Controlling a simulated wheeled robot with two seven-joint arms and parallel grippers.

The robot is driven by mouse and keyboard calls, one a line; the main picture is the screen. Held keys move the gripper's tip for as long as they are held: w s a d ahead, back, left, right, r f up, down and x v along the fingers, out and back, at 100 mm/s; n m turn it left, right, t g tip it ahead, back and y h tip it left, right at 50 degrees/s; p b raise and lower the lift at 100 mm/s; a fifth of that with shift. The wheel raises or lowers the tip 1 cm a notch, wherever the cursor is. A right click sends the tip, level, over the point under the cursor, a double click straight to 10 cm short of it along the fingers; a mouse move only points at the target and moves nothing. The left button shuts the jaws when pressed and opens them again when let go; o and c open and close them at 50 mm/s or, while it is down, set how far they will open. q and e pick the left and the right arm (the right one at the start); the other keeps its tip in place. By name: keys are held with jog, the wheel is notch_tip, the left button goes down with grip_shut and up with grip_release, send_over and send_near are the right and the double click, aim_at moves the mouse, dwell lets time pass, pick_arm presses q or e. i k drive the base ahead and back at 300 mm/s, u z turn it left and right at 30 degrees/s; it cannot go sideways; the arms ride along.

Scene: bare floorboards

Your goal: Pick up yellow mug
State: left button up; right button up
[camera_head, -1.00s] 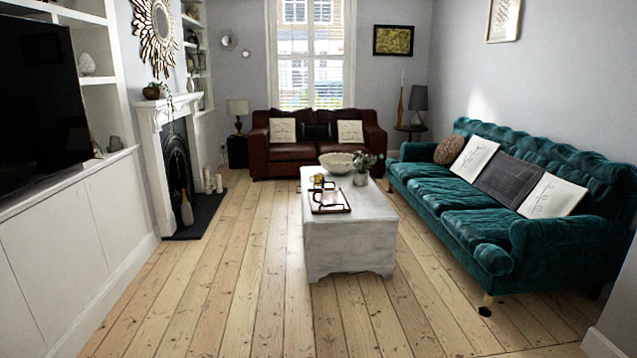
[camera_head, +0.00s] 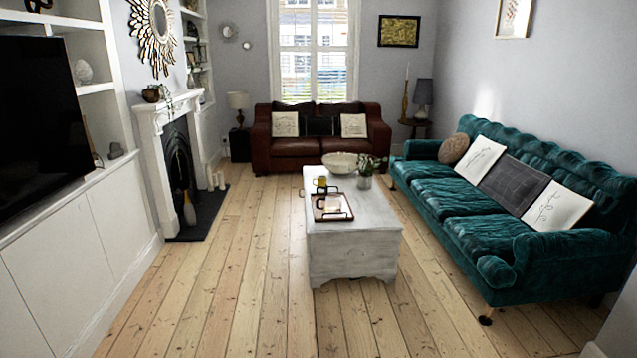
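A small yellow mug (camera_head: 321,182) stands on the white wooden coffee table (camera_head: 352,249), some way ahead of me. It is just behind a tray (camera_head: 331,207) with dark handles, and its details are too small to make out. Neither of my grippers shows in the head view.
A pale bowl (camera_head: 340,162) and a potted plant (camera_head: 366,172) stand behind the mug on the table. A teal sofa (camera_head: 470,204) is at the right, a brown leather sofa (camera_head: 297,147) at the back, a fireplace (camera_head: 180,160) at the left. The floorboards (camera_head: 240,290) in front are clear.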

aim_at(321, 180)
jog(key=z, duration=0.25)
jog(key=i, duration=3.75)
jog(key=u, duration=0.35)
